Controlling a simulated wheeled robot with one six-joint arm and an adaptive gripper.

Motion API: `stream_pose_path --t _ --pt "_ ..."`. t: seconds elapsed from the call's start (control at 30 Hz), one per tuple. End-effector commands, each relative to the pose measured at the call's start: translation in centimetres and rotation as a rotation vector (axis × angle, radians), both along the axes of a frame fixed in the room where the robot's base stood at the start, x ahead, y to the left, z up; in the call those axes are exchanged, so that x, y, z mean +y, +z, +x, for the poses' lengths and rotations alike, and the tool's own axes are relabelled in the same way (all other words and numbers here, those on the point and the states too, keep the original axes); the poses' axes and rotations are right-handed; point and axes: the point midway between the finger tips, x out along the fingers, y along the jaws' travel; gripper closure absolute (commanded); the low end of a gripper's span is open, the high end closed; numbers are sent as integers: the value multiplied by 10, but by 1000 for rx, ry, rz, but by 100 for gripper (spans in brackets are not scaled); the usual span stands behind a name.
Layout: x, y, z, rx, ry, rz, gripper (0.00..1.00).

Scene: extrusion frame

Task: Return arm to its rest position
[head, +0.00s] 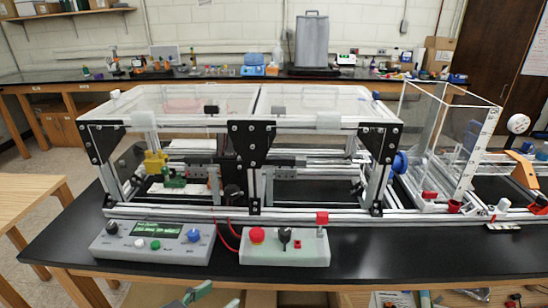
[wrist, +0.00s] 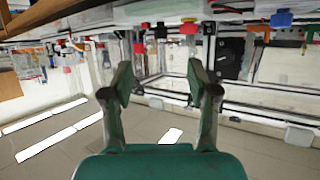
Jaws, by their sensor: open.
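In the head view only a small green and grey part of my gripper (head: 196,294) shows at the bottom edge, in front of the bench. The extrusion frame (head: 255,128) stands on the black bench beyond it, with clear panels on top and black corner plates. My gripper touches nothing that I can see. The wrist view is upside down, with the frame (wrist: 240,92) beyond the fingers. Most of my arm is out of view.
A grey control box (head: 152,243) and a box with a red button (head: 285,247) sit at the front of the black bench (head: 420,262). A clear enclosure (head: 445,140) stands at right. A wooden table (head: 30,200) is at left, with open floor between.

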Motion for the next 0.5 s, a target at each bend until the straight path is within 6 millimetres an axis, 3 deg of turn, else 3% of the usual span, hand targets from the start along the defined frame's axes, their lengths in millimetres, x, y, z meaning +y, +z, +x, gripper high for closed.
stream_pose_path --t 0.5 --pt "-35 -45 20 31 114 -103 41"
